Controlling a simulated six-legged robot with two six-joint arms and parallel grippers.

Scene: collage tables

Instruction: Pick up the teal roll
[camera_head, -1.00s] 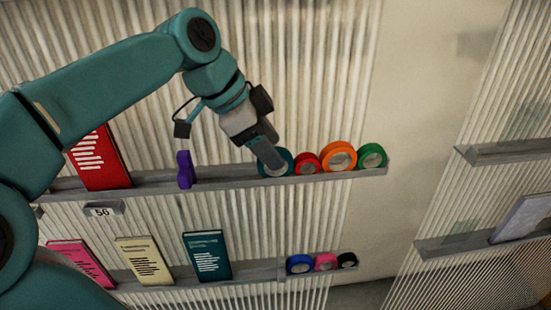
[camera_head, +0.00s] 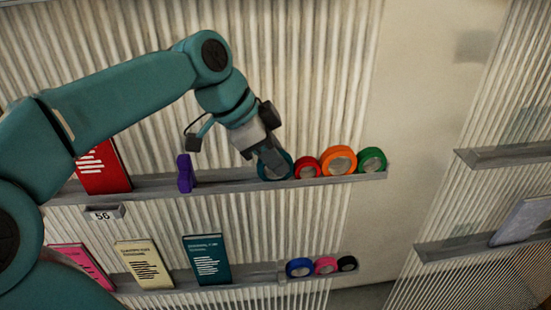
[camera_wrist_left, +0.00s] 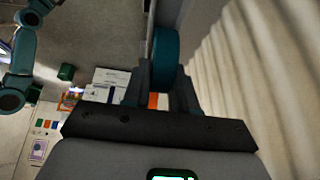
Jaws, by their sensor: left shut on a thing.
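The teal roll (camera_head: 288,161) stands on the upper shelf, at the left end of a row of tape rolls. My left gripper (camera_head: 275,163) reaches down to it from the upper left and covers part of it. In the left wrist view the teal roll (camera_wrist_left: 165,48) sits between the fingertips of my left gripper (camera_wrist_left: 164,75), which is shut on it. The roll still appears at shelf level; I cannot tell whether it touches the shelf. My right gripper is not in view.
On the upper shelf (camera_head: 230,186), a red roll (camera_head: 306,167) stands close to the right of the teal one, then an orange roll (camera_head: 339,160) and a green roll (camera_head: 371,160). A purple object (camera_head: 185,173) stands to the left. Books and more rolls fill the lower shelf.

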